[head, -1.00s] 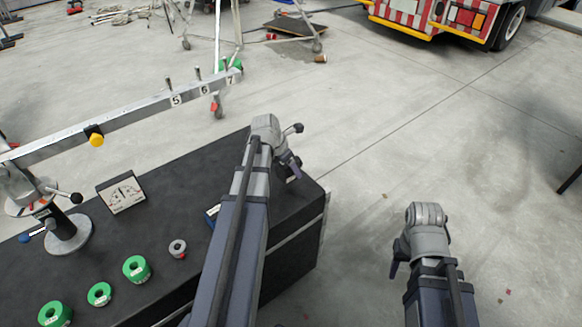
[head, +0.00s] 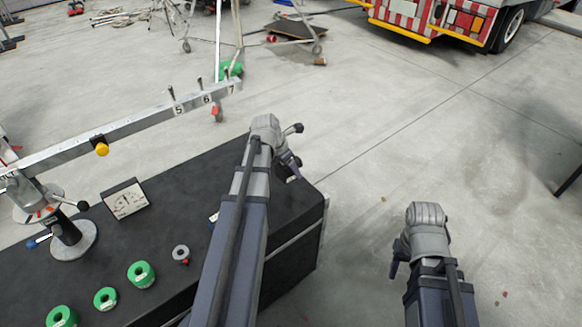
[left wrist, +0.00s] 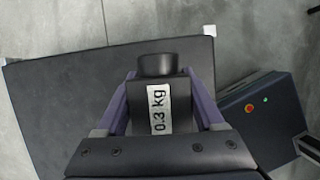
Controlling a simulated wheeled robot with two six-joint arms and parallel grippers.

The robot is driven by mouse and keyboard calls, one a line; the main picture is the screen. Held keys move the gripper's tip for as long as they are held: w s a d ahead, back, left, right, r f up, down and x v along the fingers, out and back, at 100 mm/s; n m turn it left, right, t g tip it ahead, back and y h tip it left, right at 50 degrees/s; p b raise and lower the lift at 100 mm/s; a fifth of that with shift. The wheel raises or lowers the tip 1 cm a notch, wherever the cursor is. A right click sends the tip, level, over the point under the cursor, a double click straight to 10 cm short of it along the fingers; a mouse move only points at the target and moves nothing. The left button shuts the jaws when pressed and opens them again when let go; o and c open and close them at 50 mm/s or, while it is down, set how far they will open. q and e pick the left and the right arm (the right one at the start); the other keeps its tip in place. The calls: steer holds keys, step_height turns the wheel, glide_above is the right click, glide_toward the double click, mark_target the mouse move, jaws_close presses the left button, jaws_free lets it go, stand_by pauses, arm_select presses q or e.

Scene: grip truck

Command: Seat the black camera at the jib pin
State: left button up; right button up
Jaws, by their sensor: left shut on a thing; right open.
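The black camera (left wrist: 160,108), labelled 0.3 kg, is between the purple fingers of my left gripper (left wrist: 160,100) in the left wrist view. My left gripper (head: 288,163) is over the right end of the black table in the head view; the camera is hard to make out there. The jib is a long grey beam (head: 130,125) at the left, with upright pins (head: 200,84) by labels 5, 6 and 7. The beam's right end is left of my left gripper and apart from it. My right gripper (head: 400,255) is open, over bare floor, its jaws largely hidden.
The black table (head: 170,225) carries the jib's round base (head: 74,240), a dial card (head: 124,198), several green weights (head: 141,274) and a small grey ring (head: 181,253). A yellow weight (head: 102,149) hangs on the beam. Floor at the right is clear; a truck (head: 440,18) stands behind.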

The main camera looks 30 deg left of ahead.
arm_select(q)
steer(key=shift+r, duration=0.15)
steer(key=shift+r+p, duration=3.65)
steer(key=shift+p, duration=0.1)
